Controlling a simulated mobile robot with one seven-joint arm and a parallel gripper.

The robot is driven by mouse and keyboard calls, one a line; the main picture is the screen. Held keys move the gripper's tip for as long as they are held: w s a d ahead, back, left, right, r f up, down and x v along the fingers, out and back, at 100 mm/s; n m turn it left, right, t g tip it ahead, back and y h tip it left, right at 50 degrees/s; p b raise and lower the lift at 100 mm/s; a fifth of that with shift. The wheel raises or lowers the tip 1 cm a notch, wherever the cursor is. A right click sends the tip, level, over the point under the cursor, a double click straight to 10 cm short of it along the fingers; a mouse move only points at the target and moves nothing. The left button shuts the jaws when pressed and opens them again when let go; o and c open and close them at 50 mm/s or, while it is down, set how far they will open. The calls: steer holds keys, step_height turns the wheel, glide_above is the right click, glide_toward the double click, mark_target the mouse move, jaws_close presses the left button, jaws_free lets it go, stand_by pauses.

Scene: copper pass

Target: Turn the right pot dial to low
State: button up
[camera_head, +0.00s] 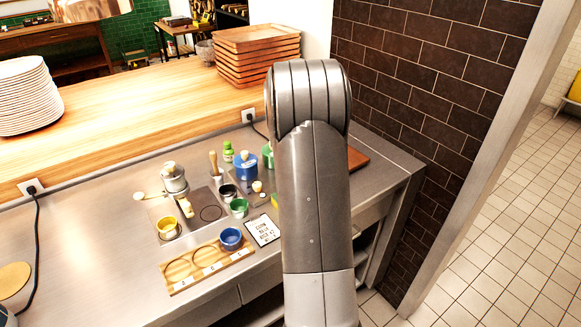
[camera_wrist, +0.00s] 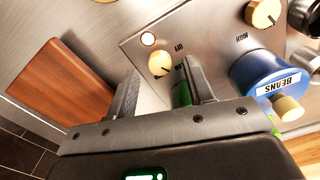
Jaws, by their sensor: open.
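In the wrist view a cream dial (camera_wrist: 160,64) sits on a steel panel (camera_wrist: 205,28) beside the upside-down word OFF and a small round light. A second cream dial (camera_wrist: 263,12) is at the top right, near the upside-down word HIGH. The picture looks turned round, so the first dial seems to be the right one. My gripper (camera_wrist: 160,82) is open and empty, its fingers pointing towards that first dial, apart from it. Something green (camera_wrist: 180,92) shows partly behind one finger.
A blue pot labelled BEANS (camera_wrist: 262,72) stands close beside the fingers. A brown board (camera_wrist: 70,82) lies on the other side. In the head view a wooden tray (camera_head: 188,288), a blue cup (camera_head: 231,238) and a small printed card (camera_head: 263,230) are left of my arm.

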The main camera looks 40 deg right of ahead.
step_height(320, 180, up, 9)
steer(key=shift+f, duration=0.2)
stand_by(0.4)
steer(key=s+a+r+t, duration=0.1)
steer(key=s+a+r, duration=0.25)
steer(key=a, duration=0.25)
steer(key=s+a+r+n+t, duration=0.1)
steer(key=s+a+r, duration=0.25)
steer(key=a, duration=0.25)
steer(key=s+a+r+t, duration=0.1)
steer(key=s+a+r, duration=0.1)
steer(key=s+a, duration=0.3)
steer(key=s+a+f+n+t, duration=0.2)
steer(key=s+a+f, duration=0.1)
steer(key=s+a, duration=0.9)
steer(key=s, duration=0.3)
steer(key=shift+s+a+f+t, duration=0.25)
steer(key=shift+s+t, duration=0.05)
steer(key=shift+s, duration=0.1)
